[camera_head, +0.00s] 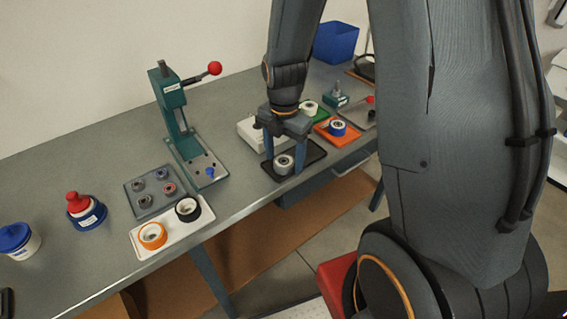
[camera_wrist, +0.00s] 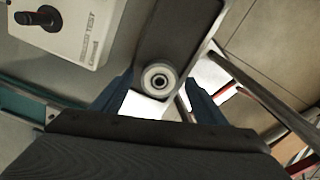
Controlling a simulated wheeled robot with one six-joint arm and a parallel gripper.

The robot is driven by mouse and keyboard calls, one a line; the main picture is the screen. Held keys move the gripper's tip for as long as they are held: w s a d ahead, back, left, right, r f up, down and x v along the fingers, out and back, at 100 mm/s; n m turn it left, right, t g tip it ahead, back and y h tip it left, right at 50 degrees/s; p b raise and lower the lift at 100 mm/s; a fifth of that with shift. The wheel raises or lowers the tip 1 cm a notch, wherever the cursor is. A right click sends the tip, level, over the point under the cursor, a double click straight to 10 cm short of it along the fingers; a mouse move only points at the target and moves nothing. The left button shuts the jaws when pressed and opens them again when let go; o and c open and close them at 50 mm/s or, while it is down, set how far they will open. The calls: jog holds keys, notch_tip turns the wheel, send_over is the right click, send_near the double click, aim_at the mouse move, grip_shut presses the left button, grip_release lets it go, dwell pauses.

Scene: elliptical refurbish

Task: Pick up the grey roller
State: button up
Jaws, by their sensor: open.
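The grey roller (camera_head: 284,164) stands on a black tray (camera_head: 309,159) near the table's front edge. In the wrist view the roller (camera_wrist: 159,80) shows from above as a pale ring with a dark centre, just beyond the fingertips. My gripper (camera_head: 285,160) points down over the black tray, its two blue fingers on either side of the roller. In the wrist view my gripper (camera_wrist: 157,88) is open, with a gap between the fingers and the roller.
A white box (camera_head: 247,132) stands behind the tray. A green press (camera_head: 172,105) stands left, behind a white tray (camera_head: 160,229) with orange and black rollers.

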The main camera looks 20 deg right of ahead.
jog(key=c, duration=1.2)
jog(key=shift+o, duration=0.2)
jog(key=shift+r, duration=0.1)
